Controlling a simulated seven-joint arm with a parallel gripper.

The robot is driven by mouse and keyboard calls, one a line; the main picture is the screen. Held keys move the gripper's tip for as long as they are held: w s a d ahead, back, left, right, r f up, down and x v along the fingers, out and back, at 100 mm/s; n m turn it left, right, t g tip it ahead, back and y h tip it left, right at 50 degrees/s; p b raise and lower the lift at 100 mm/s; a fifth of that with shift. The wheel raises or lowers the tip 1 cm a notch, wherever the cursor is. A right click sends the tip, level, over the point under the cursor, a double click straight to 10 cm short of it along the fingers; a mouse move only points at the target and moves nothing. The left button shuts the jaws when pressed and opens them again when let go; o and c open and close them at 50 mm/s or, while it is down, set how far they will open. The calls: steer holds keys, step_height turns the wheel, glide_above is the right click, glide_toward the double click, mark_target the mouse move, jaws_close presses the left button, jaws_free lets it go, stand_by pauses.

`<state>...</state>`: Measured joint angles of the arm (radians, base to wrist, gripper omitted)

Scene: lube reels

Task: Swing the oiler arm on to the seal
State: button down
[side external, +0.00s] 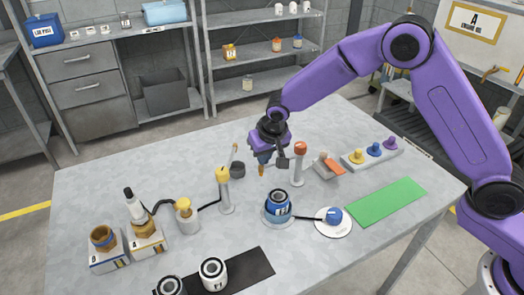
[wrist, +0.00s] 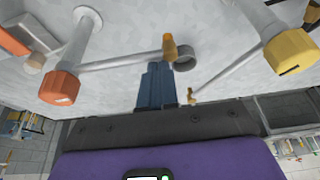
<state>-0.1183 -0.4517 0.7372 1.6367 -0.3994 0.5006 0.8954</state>
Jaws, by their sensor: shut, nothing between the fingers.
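An orange-capped post (side external: 299,160) stands right of my gripper (side external: 262,160). In the wrist view its orange cap (wrist: 60,86) carries a grey swing arm (wrist: 122,60) ending in a brass tip (wrist: 169,45), just beyond my fingertips. A yellow-capped post (side external: 224,192) stands to the left; its arm (side external: 234,155) points backward and ends in another brass tip (wrist: 191,96). My fingers are shut and empty, pointing down near the orange post's arm; contact cannot be told. I cannot identify the seal.
A dark cup (side external: 237,170) stands behind the yellow post. A blue knob (side external: 334,216) on a white disc is right of the reel, beside a green mat (side external: 386,203). Coloured pegs (side external: 374,151) stand at the back right.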

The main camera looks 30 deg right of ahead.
steer(key=s+d+n+y, duration=0.1)
steer(key=s+n+y, duration=0.1)
steer(key=s+n, duration=0.3)
steer(key=shift+s+d+n+g, duration=0.2)
steer(key=shift+s+n+g, duration=0.15)
steer(key=shift+s, duration=0.4)
stand_by(0.4)
step_height(320, 180, up, 10)
steer(key=s+d+n+g, duration=0.1)
steer(key=s+d+n, duration=0.1)
steer(key=s+d, duration=0.4)
steer(key=s+d+r+n+g+h, duration=0.1)
steer(key=s+d, duration=0.4)
steer(key=s, duration=1.1)
steer(key=s+d+n+g, duration=0.1)
steer(key=s+d+n, duration=0.3)
steer(key=s, duration=0.6)
steer(key=d, duration=0.2)
steer(key=shift+s+d+r+h, duration=0.25)
steer(key=shift+s+d+h, duration=0.05)
steer(key=shift+s, duration=0.1)
